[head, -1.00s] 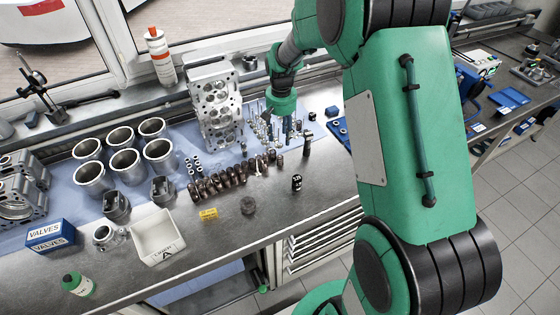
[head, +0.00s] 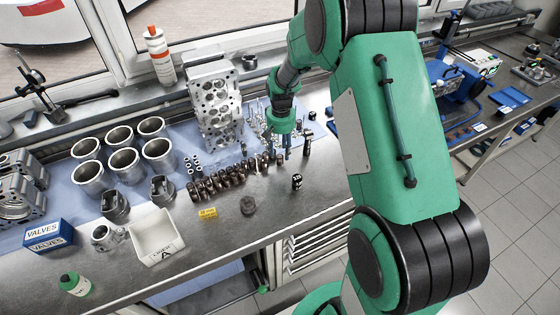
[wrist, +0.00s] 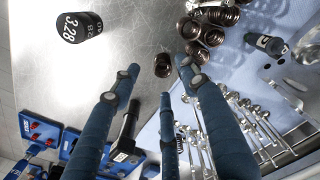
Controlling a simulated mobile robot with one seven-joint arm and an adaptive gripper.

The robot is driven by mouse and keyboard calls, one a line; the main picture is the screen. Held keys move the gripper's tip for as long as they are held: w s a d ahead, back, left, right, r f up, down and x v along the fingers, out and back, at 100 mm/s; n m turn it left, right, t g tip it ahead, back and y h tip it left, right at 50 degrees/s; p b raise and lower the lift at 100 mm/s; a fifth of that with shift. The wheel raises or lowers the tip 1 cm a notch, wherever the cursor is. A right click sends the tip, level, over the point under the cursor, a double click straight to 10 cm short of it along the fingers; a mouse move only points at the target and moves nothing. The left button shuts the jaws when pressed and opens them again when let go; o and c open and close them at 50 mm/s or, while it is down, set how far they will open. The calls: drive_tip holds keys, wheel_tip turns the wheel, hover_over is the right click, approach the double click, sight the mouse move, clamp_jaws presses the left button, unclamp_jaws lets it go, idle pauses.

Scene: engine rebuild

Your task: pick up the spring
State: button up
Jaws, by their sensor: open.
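A dark brown coil spring (wrist: 163,65) stands apart on the metal bench in the wrist view. My gripper (wrist: 158,74) is open, with one blue finger on each side of this spring in the picture. I cannot tell the height of the fingertips above it.
A black labelled cylinder (wrist: 80,27) stands left of the fingers. A dark upright part (wrist: 127,130) is close beside the left finger. The cylinder head (head: 215,105) stands behind.

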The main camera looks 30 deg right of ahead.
sight(280, 160)
idle(0.3)
drive_tip(key=shift+a+f+b, duration=0.15)
drive_tip(key=shift+f+b, duration=0.3)
drive_tip(key=shift+f, duration=2.15)
clamp_jaws()
